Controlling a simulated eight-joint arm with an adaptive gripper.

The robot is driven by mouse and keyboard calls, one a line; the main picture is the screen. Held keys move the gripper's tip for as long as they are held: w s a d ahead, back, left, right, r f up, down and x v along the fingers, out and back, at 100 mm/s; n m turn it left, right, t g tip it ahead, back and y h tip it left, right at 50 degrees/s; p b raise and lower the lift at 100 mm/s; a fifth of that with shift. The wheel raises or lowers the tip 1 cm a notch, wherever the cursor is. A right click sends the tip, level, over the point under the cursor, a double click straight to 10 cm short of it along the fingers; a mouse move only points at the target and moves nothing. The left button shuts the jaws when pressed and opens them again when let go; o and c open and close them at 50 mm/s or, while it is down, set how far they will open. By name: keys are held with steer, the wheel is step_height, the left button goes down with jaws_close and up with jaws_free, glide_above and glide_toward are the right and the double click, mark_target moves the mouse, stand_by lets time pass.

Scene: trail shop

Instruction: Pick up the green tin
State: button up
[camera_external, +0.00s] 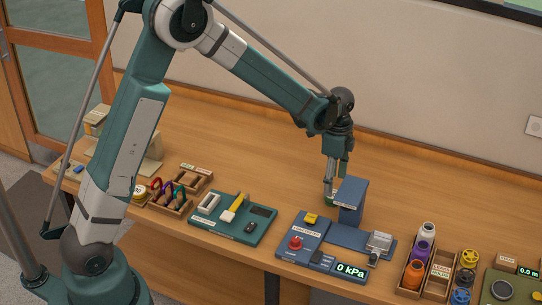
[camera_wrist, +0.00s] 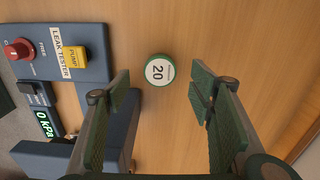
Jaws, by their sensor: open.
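The green tin (camera_wrist: 160,70) is a small round tin with a white lid marked "20" and a green rim. It stands on the wooden counter in the wrist view, between and beyond my open fingers. In the external view a bit of the tin's green (camera_external: 330,199) shows just under my gripper (camera_external: 335,190), partly hidden by the blue block. My gripper (camera_wrist: 160,90) is open and empty, pointing down with its fingers on either side of the tin's line. I cannot tell the exact height gap to the tin.
The leak tester (camera_external: 308,250) with its upright blue block (camera_external: 351,197) stands right beside my gripper; the block is close to one finger in the wrist view. Bare counter lies behind.

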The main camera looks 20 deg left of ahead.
mark_target(332, 198)
steer(key=shift+f, duration=0.6)
steer(key=shift+f, duration=0.15)
steer(key=shift+f, duration=2.45)
steer(key=shift+c, duration=0.4)
steer(key=c, duration=0.9)
